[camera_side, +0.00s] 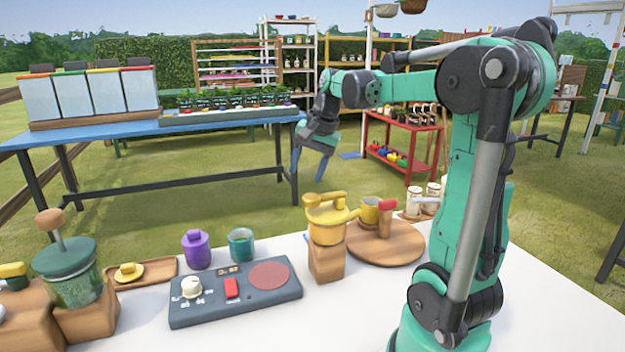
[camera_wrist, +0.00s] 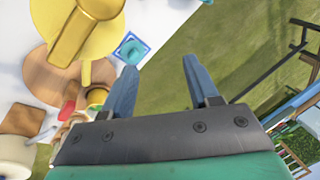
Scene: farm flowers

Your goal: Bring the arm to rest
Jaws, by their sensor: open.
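My arm is green with dark joints, and its forearm reaches left above the white table (camera_side: 400,325). My gripper (camera_side: 308,172) hangs in the air past the table's far edge, with its fingers pointing down. In the wrist view my gripper (camera_wrist: 165,72) has two blue fingers spread apart with only grass between them. It is open, empty and touches nothing that I can see.
A yellow lidded pot (camera_side: 326,218) stands on a wooden block near my gripper. A round wooden board (camera_side: 385,250) holds a yellow mug (camera_side: 370,211). A grey control panel (camera_side: 235,291), purple jar (camera_side: 196,249) and green cup (camera_side: 241,244) stand left. Air around my gripper is clear.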

